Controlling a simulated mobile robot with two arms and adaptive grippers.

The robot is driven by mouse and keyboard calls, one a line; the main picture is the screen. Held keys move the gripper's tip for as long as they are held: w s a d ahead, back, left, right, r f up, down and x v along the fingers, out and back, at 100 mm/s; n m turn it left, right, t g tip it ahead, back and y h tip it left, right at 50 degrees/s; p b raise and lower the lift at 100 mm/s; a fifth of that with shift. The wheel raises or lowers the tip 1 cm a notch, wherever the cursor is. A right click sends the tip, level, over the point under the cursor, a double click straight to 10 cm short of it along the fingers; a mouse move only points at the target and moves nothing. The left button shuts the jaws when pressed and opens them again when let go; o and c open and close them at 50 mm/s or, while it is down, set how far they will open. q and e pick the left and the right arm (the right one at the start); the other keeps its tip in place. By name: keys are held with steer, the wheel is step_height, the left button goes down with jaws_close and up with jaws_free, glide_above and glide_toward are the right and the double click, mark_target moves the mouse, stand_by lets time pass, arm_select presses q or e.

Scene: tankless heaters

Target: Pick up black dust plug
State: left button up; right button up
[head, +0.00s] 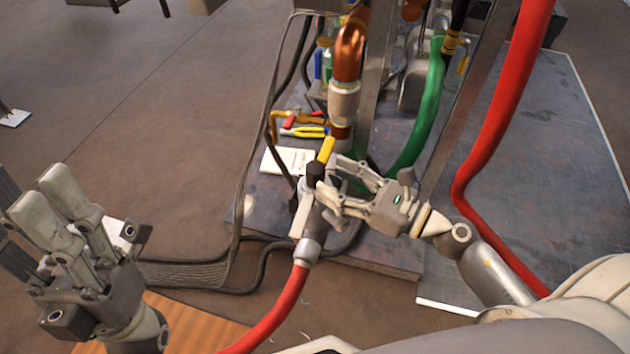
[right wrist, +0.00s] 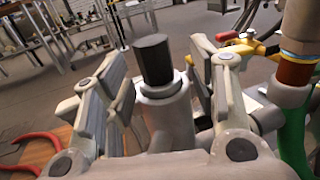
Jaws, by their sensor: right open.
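The black dust plug (right wrist: 153,57) is a short dark cylinder seated in the top of a grey pipe fitting in the right wrist view. In the head view the plug (head: 316,172) shows at the top of the grey fitting, left of my right gripper. My right gripper (head: 331,181) is open, with its fingers around the upper fitting. In the right wrist view the fingers (right wrist: 155,78) stand on both sides of the plug and fitting, with gaps visible. My left gripper (head: 50,210) is open and empty at the lower left, far from the plug.
A red hose (head: 278,318) runs down from the fitting. A copper pipe (head: 349,55), a green hose (head: 425,110) and another red hose (head: 497,125) rise nearby. Tools and a white booklet (head: 288,161) lie behind the fitting. Open floor (head: 130,120) lies to the left.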

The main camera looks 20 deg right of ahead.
mark_target(322, 178)
steer(key=x, duration=0.5)
steer(key=shift+s+a+f+p, duration=0.1)
steer(key=shift+s+a+p, duration=0.05)
steer(key=shift+s+p, duration=0.15)
steer(key=c, duration=0.9)
steer(key=shift+o, duration=0.2)
